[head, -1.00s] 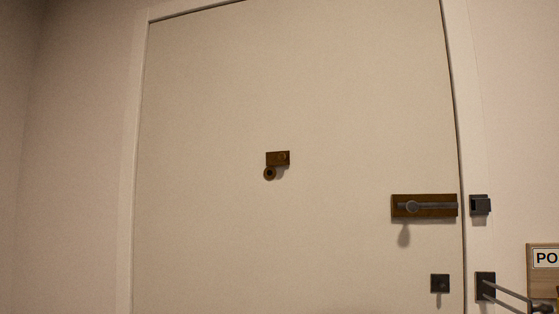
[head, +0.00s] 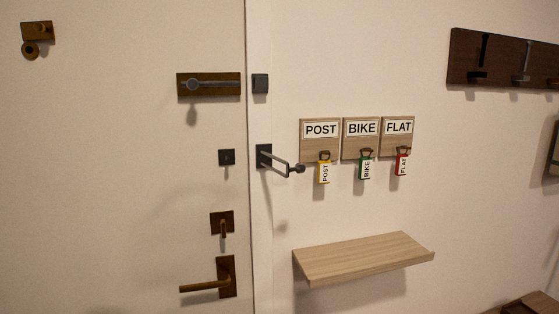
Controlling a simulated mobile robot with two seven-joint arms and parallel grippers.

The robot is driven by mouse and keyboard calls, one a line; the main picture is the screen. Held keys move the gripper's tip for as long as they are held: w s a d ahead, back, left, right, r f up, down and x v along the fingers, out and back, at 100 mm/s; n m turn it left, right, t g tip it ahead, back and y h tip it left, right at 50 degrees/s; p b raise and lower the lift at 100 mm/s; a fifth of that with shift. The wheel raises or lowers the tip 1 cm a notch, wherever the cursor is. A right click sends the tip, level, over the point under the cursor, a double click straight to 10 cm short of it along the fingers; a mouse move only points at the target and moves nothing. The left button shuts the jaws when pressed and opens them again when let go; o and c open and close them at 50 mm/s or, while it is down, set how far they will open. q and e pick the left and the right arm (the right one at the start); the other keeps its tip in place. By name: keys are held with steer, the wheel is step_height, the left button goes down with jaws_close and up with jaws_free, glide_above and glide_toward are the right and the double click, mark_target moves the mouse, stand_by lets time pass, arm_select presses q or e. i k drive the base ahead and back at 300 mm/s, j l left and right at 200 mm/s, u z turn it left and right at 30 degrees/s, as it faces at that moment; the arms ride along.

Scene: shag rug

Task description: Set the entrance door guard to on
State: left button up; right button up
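The entrance door (head: 110,200) is closed and fills the left of the head view. The door guard (head: 279,165) is a grey U-shaped bar with a dark knob-like end, mounted on a dark plate on the door frame. Its bar points out to the right, away from the door. A small dark square catch (head: 226,157) sits on the door to the left of the guard, and the bar is apart from it. Neither of my grippers shows in the head view.
A slide bolt (head: 208,85) is above, with its keeper (head: 260,84) on the frame. A thumb-turn (head: 222,224) and lever handle (head: 208,287) are below. Labelled key boards (head: 320,147), a wooden shelf (head: 362,258) and a coat rack (head: 500,62) are on the right wall.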

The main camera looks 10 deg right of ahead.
mark_target(299, 169)
steer(key=i+l+u, duration=0.1)
steer(key=l+u, duration=0.3)
steer(key=l, duration=0.45)
steer(key=l+u, duration=0.4)
steer(key=l, duration=0.45)
